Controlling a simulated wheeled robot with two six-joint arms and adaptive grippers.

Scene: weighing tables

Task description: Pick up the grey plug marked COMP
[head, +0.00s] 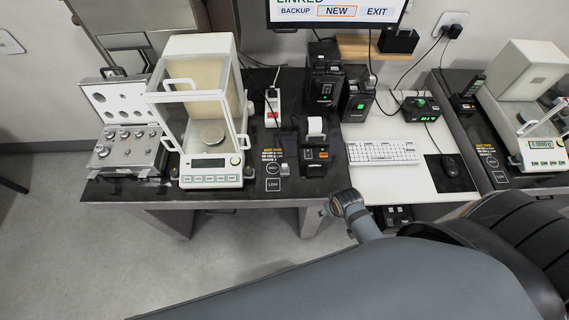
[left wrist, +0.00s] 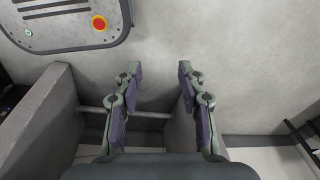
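No marking COMP can be read in either view. A small light grey piece (head: 284,170) stands on the dark left table beside the LOW label; it may be the plug, but it is too small to tell. My left gripper (left wrist: 156,72) is open and empty in the left wrist view, with both fingers apart and facing a bare grey surface. No gripper shows in the head view, where a large grey arm link of mine covers the bottom. My right gripper is out of sight.
The left table (head: 115,190) bears a glass-walled balance (head: 210,175), an open weight case (head: 125,155), a small printer (head: 316,145) and black power units (head: 323,85). Floor (head: 90,250) in front is clear.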

